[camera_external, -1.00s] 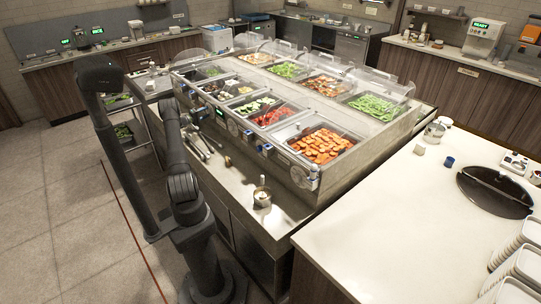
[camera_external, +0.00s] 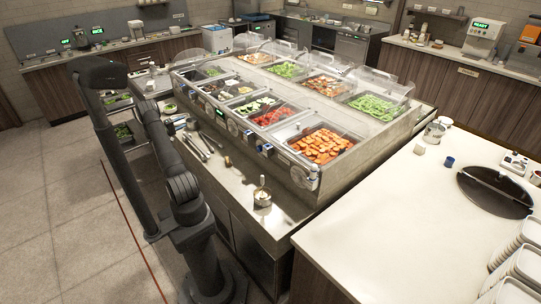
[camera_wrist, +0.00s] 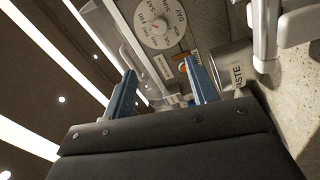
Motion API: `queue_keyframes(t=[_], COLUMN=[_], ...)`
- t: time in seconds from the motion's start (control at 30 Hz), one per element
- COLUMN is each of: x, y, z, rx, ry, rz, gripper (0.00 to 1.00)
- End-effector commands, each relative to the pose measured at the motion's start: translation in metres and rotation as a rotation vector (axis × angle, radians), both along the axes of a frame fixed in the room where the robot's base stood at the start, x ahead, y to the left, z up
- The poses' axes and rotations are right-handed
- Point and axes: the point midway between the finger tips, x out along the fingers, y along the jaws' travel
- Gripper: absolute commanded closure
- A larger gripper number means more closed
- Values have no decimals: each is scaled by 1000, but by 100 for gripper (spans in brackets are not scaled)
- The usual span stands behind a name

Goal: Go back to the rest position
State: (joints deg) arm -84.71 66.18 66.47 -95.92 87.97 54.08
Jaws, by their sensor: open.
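My gripper (camera_wrist: 160,65) shows in the wrist view as two blue fingers standing well apart, with nothing held between them. Beyond them are a round dial (camera_wrist: 156,24) marked with days, a panel with an orange button (camera_wrist: 183,68), and a metal container (camera_wrist: 232,72) with a label reading "ASTE", partly cut off by a finger. In the external view my arm stands at the left end of the counter, folded upward; the gripper's fingers cannot be made out there.
The steel food counter (camera_external: 236,182) lies right of my arm, with filled pans such as orange slices (camera_external: 322,145). Tongs (camera_external: 196,146) and a small metal pot (camera_external: 262,197) rest on its ledge. A white counter (camera_external: 400,220) is at the right. The floor at left is clear.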

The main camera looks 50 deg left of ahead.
Motion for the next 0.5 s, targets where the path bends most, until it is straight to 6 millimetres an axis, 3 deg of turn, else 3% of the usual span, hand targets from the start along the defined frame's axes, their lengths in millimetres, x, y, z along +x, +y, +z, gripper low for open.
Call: queue_keyframes(t=[0.03, 0.5], x=[18, 113], y=[-2, -2], z=[1, 6], rx=[2, 1], ry=[0, 1], rz=[-10, -8], gripper=[47, 47])
